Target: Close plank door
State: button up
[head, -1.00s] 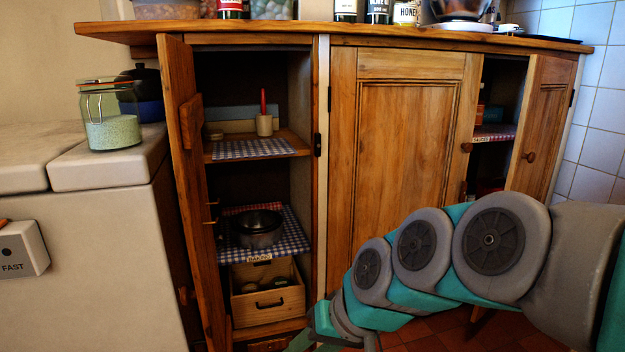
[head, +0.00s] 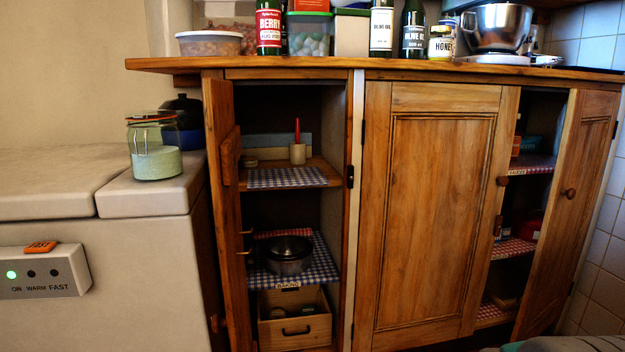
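The plank door (head: 224,215) stands open at the left cabinet bay, seen nearly edge-on along the left side of the opening. A wooden crosspiece (head: 230,156) and small brass-coloured hooks (head: 243,240) show on its inner side. A dark metal fitting (head: 350,177) sits on the post at the opening's right side. My gripper is out of view. Only a small part of what looks like my arm shows at the bottom right edge, well away from the plank door.
Inside the bay are a cup with a red item (head: 298,153), a pot (head: 288,254) and a drawer-like box (head: 294,320). The middle panelled door (head: 430,210) is shut; the right door (head: 567,210) is ajar. A pale stove-like block (head: 70,185) adjoins the plank door's left.

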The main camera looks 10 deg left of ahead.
aim_at(224, 139)
jog(key=i+j+u, duration=0.2)
jog(key=j, duration=0.2)
jog(key=j+u, duration=0.15)
jog(key=j, duration=0.25)
jog(key=i+j+u, duration=0.2)
jog(key=j, duration=0.15)
jog(key=k+j+u, duration=0.2)
jog(key=u, duration=0.25)
jog(key=k, duration=0.45)
jog(key=i, duration=0.3)
jog(key=j+u, duration=0.05)
